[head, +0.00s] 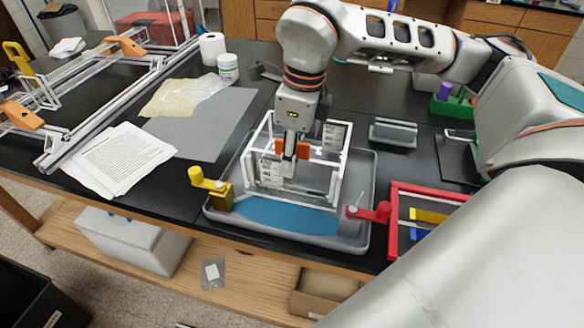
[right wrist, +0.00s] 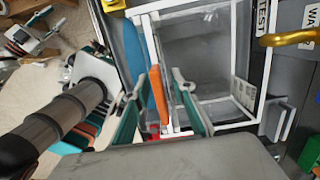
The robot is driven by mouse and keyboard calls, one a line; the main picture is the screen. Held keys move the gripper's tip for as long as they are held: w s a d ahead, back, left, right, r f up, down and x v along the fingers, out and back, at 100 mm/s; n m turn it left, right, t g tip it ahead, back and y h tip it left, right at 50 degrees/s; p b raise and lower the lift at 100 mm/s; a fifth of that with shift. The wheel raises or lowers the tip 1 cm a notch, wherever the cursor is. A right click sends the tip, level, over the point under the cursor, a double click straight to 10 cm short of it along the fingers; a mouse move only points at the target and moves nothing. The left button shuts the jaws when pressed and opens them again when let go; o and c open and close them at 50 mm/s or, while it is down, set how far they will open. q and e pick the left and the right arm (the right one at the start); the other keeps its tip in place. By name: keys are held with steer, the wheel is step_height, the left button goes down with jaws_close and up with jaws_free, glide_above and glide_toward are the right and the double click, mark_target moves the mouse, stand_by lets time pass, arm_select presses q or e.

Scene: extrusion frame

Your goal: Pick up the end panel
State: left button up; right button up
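A white open frame (head: 336,168) stands upright in a grey tray on the black bench. In the right wrist view, a thin white-edged panel (right wrist: 151,45) with an orange strip (right wrist: 158,95) runs along one side of the frame; I take this as the end panel. My right gripper (head: 288,172) points down into the frame and hides part of it. In the right wrist view, its two teal-padded fingers (right wrist: 160,84) are apart, one on each side of the orange strip, with gaps visible. My left gripper is not in view.
A red rack (head: 393,225) stands close at right. Papers (head: 120,158) and a long rail assembly lie at left. Grey blocks (head: 393,132) stand behind right.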

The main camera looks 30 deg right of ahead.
steer(key=shift+w+a+f, duration=0.1)
steer(key=shift+w+f, duration=0.05)
steer(key=shift+f, duration=1.05)
jaws_close()
steer(key=shift+r, duration=0.15)
step_height(320, 180, up, 20)
steer(key=shift+f+p, duration=0.2)
steer(key=shift+p, duration=0.2)
